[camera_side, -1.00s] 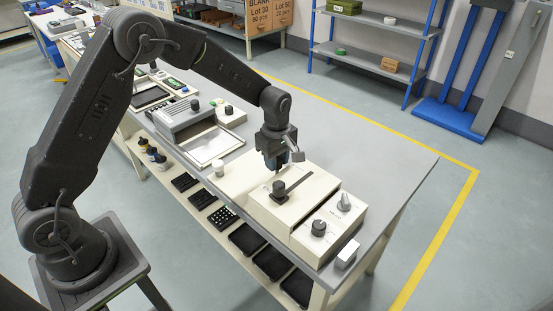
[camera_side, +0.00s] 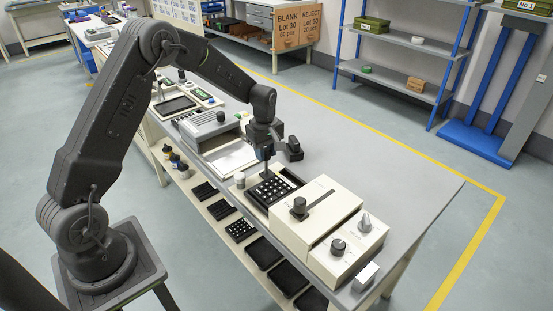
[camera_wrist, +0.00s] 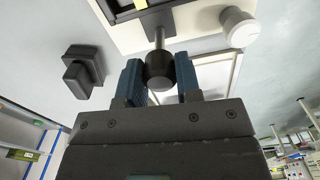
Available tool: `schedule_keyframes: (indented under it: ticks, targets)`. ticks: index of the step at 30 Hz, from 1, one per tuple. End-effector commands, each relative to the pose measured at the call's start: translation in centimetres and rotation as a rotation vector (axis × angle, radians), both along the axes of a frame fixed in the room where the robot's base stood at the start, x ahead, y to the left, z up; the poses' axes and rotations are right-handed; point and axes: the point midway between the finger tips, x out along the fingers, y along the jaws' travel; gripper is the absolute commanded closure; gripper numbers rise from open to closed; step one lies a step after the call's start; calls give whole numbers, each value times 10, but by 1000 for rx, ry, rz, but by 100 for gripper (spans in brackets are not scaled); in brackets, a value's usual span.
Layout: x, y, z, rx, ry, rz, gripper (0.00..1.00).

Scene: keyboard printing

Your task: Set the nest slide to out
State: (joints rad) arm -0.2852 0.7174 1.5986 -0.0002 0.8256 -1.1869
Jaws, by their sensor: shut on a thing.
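The nest (camera_side: 247,193) is outside the left end of the cream machine (camera_side: 325,198) in the side view. A black keyboard (camera_side: 271,187) with pale keys lies on it. In the wrist view, part of the nest's dark frame (camera_wrist: 128,12) shows at the top. A metal stem (camera_wrist: 156,33) runs from it to a round dark knob (camera_wrist: 160,72). My gripper (camera_wrist: 159,82) is shut on this knob, one blue finger on each side. In the side view my gripper (camera_side: 266,158) is at the nest's far-left edge; its fingertips are hard to make out there.
A white round post (camera_side: 240,180) stands close beside the nest. A silver-framed tray (camera_side: 232,158) and a grey device (camera_side: 211,127) lie behind to the left. A control box (camera_side: 348,246) with knobs is at the machine's right.

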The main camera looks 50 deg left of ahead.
Motion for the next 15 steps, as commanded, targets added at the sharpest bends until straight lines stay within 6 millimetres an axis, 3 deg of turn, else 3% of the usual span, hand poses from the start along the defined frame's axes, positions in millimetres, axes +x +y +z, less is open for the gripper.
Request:
schedule_keyframes:
  ticks: [6, 15]
  targets:
    - [0, 15, 0, 0, 1, 1, 100]
    - [0, 19, 1, 4, -1, 2, 100]
